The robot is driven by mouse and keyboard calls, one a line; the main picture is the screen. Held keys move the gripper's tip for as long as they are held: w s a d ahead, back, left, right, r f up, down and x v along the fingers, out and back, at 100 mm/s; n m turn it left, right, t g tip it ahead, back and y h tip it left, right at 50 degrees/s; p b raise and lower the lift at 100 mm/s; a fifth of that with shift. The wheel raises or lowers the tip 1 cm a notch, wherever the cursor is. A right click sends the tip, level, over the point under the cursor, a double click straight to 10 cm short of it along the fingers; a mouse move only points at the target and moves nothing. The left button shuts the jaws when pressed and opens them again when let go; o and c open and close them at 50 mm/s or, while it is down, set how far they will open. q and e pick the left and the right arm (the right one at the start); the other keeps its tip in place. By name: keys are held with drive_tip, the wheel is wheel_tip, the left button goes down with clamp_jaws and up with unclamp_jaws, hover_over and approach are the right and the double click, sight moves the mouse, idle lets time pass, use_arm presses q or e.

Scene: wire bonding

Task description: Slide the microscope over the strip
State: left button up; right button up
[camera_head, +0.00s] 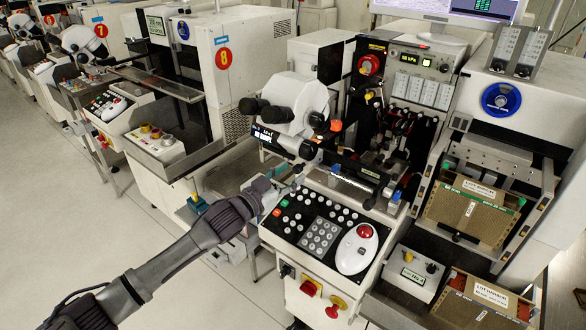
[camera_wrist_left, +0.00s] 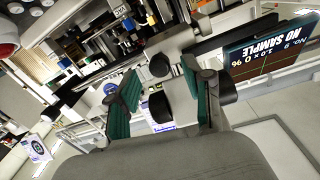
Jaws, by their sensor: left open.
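The white microscope (camera_head: 300,100) with black eyepieces stands at the left side of the bonding machine, left of the dark work rail (camera_head: 352,182). I cannot clearly make out the strip on that rail. My left gripper (camera_head: 285,184) is below the microscope, above the left edge of the control panel. In the left wrist view its two green-padded fingers (camera_wrist_left: 160,95) are open and apart. Black knobs (camera_wrist_left: 160,66) on a pale body, apparently the microscope, show between and beyond the fingers. I cannot tell whether a finger touches it. My right gripper is not in view.
The control panel (camera_head: 290,222) with keys and a white mouse-shaped controller (camera_head: 357,248) lies in front of the rail. Brown lot boxes (camera_head: 470,212) stand at the right. A monitor (camera_head: 450,8) is at the top. Open floor (camera_head: 60,200) lies at the left.

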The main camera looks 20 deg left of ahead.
use_arm(q)
drive_tip(key=shift+x, duration=0.9)
drive_tip(key=shift+c, duration=0.4)
clamp_jaws()
